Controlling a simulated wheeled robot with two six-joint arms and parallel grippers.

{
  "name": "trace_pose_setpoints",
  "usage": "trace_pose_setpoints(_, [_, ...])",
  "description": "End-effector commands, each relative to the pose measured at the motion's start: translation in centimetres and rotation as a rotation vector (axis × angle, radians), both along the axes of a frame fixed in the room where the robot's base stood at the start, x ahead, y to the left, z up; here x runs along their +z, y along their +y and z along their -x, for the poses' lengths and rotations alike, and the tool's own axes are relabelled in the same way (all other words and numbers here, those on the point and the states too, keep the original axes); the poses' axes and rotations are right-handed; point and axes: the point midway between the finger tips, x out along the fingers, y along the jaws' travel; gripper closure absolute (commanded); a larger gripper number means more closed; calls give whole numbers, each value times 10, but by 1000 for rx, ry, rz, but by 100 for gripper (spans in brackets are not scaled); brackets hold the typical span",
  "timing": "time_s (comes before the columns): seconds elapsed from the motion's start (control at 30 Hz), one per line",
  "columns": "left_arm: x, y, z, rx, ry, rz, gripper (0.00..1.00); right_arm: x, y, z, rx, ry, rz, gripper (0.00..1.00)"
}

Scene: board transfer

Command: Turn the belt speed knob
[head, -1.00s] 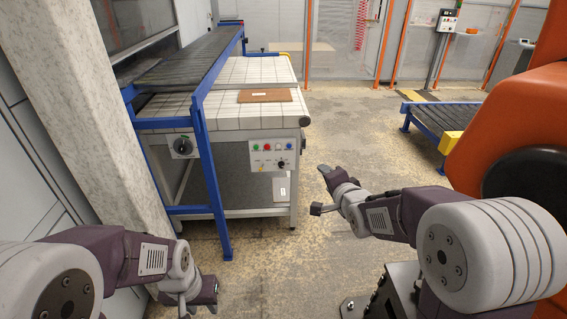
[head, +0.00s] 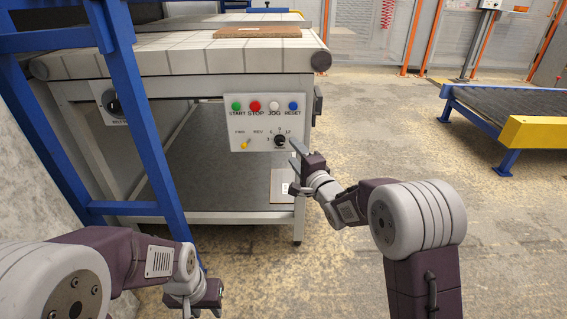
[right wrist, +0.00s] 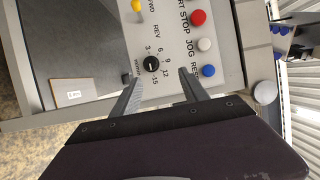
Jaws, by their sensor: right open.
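The belt speed knob (head: 280,141) is a small black dial with numbers around it, low on the right of the white control panel (head: 240,133). It also shows in the right wrist view (right wrist: 152,64), between the tips of my fingers but beyond them. My right gripper (head: 301,153) is open and empty just in front and to the right of the knob; in the right wrist view its two fingers (right wrist: 160,88) point at the panel. My left gripper (head: 205,299) hangs low at the left, away from the panel; its fingers are not clear.
Green, red, white and blue buttons (head: 264,106) sit above the knob, and a yellow switch (head: 246,143) is left of it. A second black knob (head: 113,104) is behind the blue frame (head: 139,104). A brown board (head: 257,31) lies on the conveyor.

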Motion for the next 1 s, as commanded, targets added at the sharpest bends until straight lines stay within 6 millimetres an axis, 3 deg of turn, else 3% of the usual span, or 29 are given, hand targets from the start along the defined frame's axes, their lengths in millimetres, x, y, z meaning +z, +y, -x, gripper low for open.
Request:
trace_pose_setpoints(0.03, [-17, 0, 0, 0, -1, 0, 64, -19, 1, 0, 2, 3, 0, 48])
trace_pose_setpoints(0.07, [-19, 0, 0, 0, -1, 0, 64, -21, 2, 0, 3, 3, 0, 48])
trace_pose_setpoints(0.33, [-22, 0, -1, 0, -1, 0, 64, -21, 5, -5, 5, 2, 1, 48])
trace_pose_setpoints(0.7, [-60, 0, 0, 0, -1, 0, 64, -24, 30, -65, 4, 1, 0, 48])
trace_pose_setpoints(1.0, [-65, 0, -1, 0, -1, 0, 64, -20, 37, -83, 4, 3, 1, 48])
